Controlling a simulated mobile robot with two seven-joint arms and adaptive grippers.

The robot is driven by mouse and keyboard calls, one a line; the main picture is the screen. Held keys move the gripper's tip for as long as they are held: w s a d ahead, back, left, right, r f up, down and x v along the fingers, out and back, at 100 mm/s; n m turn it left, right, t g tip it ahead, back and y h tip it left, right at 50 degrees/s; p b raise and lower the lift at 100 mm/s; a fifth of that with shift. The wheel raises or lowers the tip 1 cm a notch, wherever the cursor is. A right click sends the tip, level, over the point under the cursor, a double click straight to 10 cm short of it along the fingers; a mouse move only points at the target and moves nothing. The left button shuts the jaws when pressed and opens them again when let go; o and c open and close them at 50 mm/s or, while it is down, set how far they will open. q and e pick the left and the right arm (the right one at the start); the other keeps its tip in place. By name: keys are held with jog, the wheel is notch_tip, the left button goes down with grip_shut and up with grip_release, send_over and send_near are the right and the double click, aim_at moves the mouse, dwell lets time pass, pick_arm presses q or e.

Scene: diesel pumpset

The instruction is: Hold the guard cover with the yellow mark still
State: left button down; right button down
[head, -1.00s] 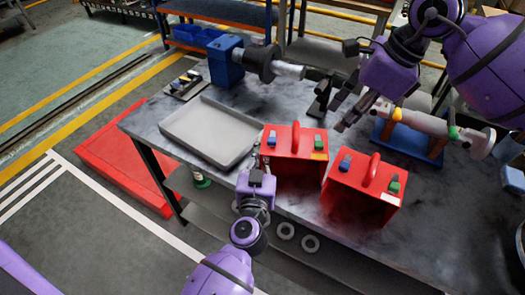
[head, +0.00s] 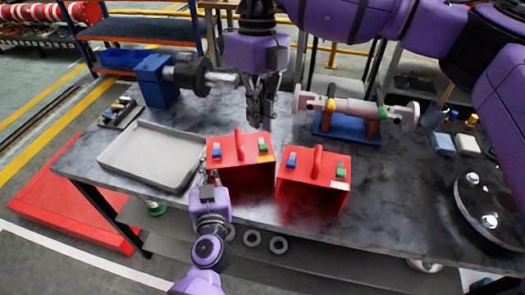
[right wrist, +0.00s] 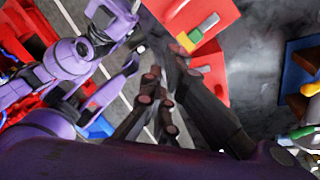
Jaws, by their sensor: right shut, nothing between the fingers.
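The guard cover with the yellow mark (head: 240,150) is the left one of two red box-shaped covers on the bench, with a red handle, a blue and a green block on top. Its yellow mark (head: 264,158) is at the right front of the top. My left gripper (head: 212,175) is at its left front edge; whether its fingers pinch the cover is too small to tell. My right gripper (head: 262,120) is shut and empty, pointing down above the back right of this cover. The right wrist view shows red cover surface (right wrist: 190,12) beyond the fingers.
A second red cover (head: 315,178) with a pale mark stands close on the right. A grey tray (head: 150,178) lies left. A blue motor (head: 155,80) and a shaft on a blue stand (head: 345,125) are behind. Bare bench lies right of the covers.

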aim_at(262, 144)
jog(key=shift+s+d+f+m+g+h, duration=0.15)
jog(key=shift+s+d+m+g, duration=0.1)
jog(key=shift+m, duration=0.85)
jog(key=shift+s+d+f+m+g+h, duration=0.1)
jog(key=shift+s+d+m+g, duration=0.15)
jog(key=shift+m, duration=0.85)
jog(key=shift+s+d+f+m+g+h, duration=0.15)
jog(key=shift+s+d+m+g, duration=0.1)
jog(key=shift+m, duration=0.85)
jog(key=shift+f, duration=0.1)
pick_arm(q)
jog(key=shift+d, duration=0.1)
pick_arm(e)
jog(key=a+x, duration=0.1)
jog(key=x, duration=0.9)
jog(key=shift+w+d, duration=0.2)
jog(key=shift+w, duration=1.85)
